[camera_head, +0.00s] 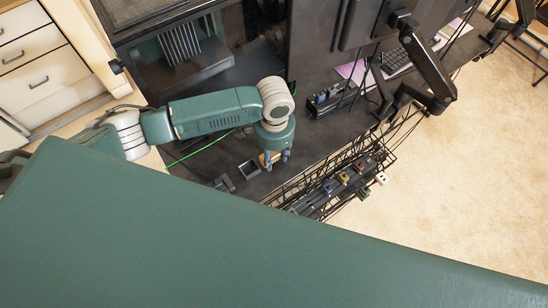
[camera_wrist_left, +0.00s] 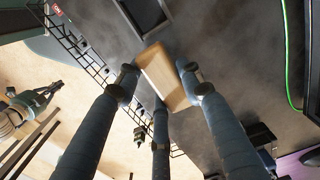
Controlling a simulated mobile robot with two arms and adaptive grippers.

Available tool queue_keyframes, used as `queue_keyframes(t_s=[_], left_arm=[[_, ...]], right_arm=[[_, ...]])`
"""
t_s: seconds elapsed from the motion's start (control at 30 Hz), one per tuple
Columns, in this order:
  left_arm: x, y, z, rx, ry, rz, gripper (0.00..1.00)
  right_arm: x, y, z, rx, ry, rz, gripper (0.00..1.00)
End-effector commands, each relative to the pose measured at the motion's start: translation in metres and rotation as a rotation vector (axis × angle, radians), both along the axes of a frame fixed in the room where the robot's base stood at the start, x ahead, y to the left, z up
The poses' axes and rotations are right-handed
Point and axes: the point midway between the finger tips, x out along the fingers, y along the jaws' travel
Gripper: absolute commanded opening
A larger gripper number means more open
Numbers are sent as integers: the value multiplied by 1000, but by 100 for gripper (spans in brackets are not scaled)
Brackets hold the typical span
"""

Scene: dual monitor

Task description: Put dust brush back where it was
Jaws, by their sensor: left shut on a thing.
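My left gripper (camera_head: 274,161) points down over the dark desk, close to its front edge and the wire cable rack. Its fingers are closed around the dust brush (camera_head: 266,158), of which a pale wooden part shows. In the left wrist view the wooden part of the brush (camera_wrist_left: 165,76) sits between the blue-grey fingers, above the desk surface. Bristles are not visible. I cannot tell whether the brush touches the desk. A grey-green shape with a whitish ring at the left of the wrist view may be my right gripper (camera_wrist_left: 38,103); its jaws are unclear.
A small open black tray (camera_head: 250,168) stands on the desk (camera_head: 310,135) left of the gripper. The wire rack (camera_head: 345,170) with plugs runs along the front edge. A green cable (camera_head: 205,149) crosses the desk.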

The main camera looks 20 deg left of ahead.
Motion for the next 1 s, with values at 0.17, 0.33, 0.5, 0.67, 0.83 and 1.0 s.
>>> queue_keyframes(t_s=[0.17, 0.33, 0.5, 0.67, 0.83, 1.0], left_arm=[[0, 0, -22, -1, 1, -1, 13], [0, -1, -24, -1, -2, -1, 13], [0, 0, -26, -1, 0, -1, 13], [0, 0, -27, 0, 0, 0, 55], [0, 0, -27, 0, 0, 0, 56], [1, 0, -24, -1, -1, -1, 56]], right_arm=[[0, 0, 2, 0, 1, 0, 0], [-1, 0, 1, 0, 1, 0, 0], [-1, 0, 1, 1, 1, 0, 0], [-1, 1, 1, 1, 1, 1, 0], [-1, 3, 1, 4, 2, 0, 0], [-1, 5, 1, 6, 2, 1, 0]])
